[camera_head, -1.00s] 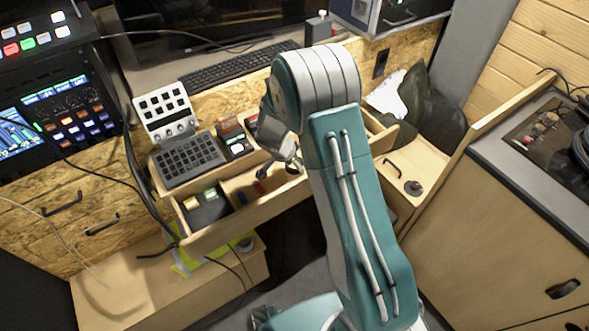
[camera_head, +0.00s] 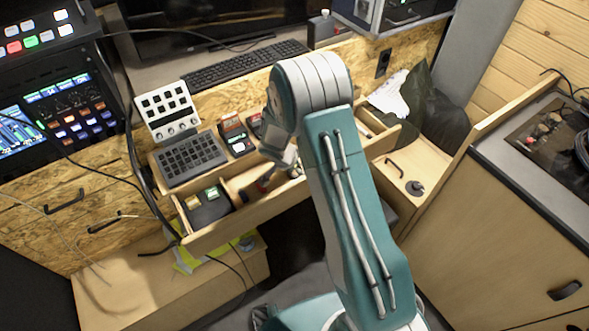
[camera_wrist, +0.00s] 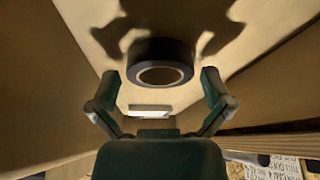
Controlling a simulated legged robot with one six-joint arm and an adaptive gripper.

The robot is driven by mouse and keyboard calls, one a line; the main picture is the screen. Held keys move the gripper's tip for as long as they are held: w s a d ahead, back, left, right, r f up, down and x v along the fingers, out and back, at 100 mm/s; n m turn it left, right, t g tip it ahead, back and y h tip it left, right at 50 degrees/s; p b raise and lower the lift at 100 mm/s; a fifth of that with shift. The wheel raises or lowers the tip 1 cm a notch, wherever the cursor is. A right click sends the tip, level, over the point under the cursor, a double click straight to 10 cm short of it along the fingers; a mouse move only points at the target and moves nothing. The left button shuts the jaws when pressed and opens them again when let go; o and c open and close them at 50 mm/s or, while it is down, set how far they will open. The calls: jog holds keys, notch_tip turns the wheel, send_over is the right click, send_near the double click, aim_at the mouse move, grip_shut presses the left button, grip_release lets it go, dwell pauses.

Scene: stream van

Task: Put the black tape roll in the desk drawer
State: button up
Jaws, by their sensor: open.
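The black tape roll (camera_wrist: 143,51) lies flat on a pale wooden floor in the wrist view, its ring facing up. My gripper (camera_wrist: 160,78) is open, with one finger on each side of the roll's near part and neither visibly touching it. A small white object (camera_wrist: 150,112) lies nearer the gripper. In the head view the desk drawer (camera_head: 222,232) stands open, a wooden tray with dividers. My gripper (camera_head: 280,179) reaches down into its middle part. My arm hides much of the drawer's right side, and I cannot make out the roll there.
A keyboard (camera_head: 240,64) lies on the desk behind. A black cable (camera_head: 143,185) hangs at the drawer's left edge. A wooden cabinet with a small knob (camera_head: 414,188) stands to the right.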

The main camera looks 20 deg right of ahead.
jog(key=s+a+r+n, duration=0.1)
jog(key=s+r, duration=0.2)
jog(key=r, duration=0.6)
jog(key=s+a+r+n, duration=0.1)
jog(key=s+a+r, duration=0.1)
jog(key=r, duration=0.8)
jog(key=s+d+r+n+t+y, duration=0.1)
jog(key=s+r+n+y, duration=0.1)
jog(key=s+r+n, duration=0.3)
jog(key=s+d+r+n+t+y, duration=0.1)
jog(key=s+r+n, duration=0.4)
jog(key=s+r, duration=0.6)
jog(key=s+t+y, duration=0.1)
jog(key=s, duration=0.7)
jog(key=shift+r, duration=0.3)
jog(key=shift+d, duration=0.15)
